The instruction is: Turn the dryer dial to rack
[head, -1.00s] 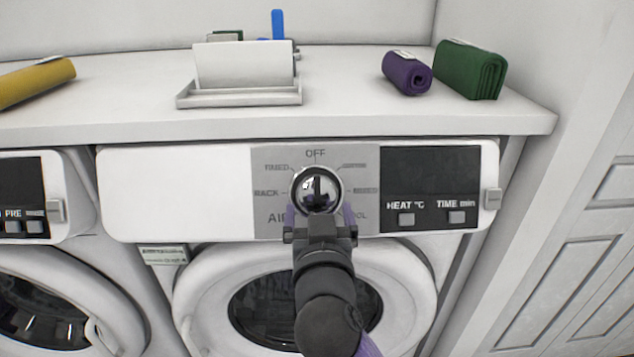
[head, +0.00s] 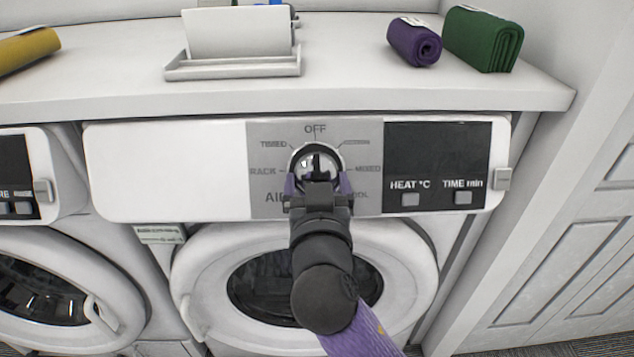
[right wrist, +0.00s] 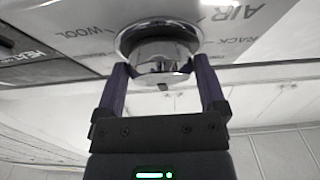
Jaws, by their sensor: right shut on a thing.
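The dryer dial (head: 317,160) is a round chrome knob on a grey label plate of the dryer's control panel. The right wrist view shows the fingers at both sides of the chrome dial (right wrist: 160,50). My gripper hides the dial's lower part, and I cannot tell where its pointer stands. My left gripper is not in view.
A dark display (head: 436,150) with HEAT and TIME buttons is right of the dial. The round dryer door (head: 205,285) is below. A white tray (head: 230,68), a purple roll (head: 412,42) and green folded cloth (head: 482,38) lie on the counter. Another machine stands at left.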

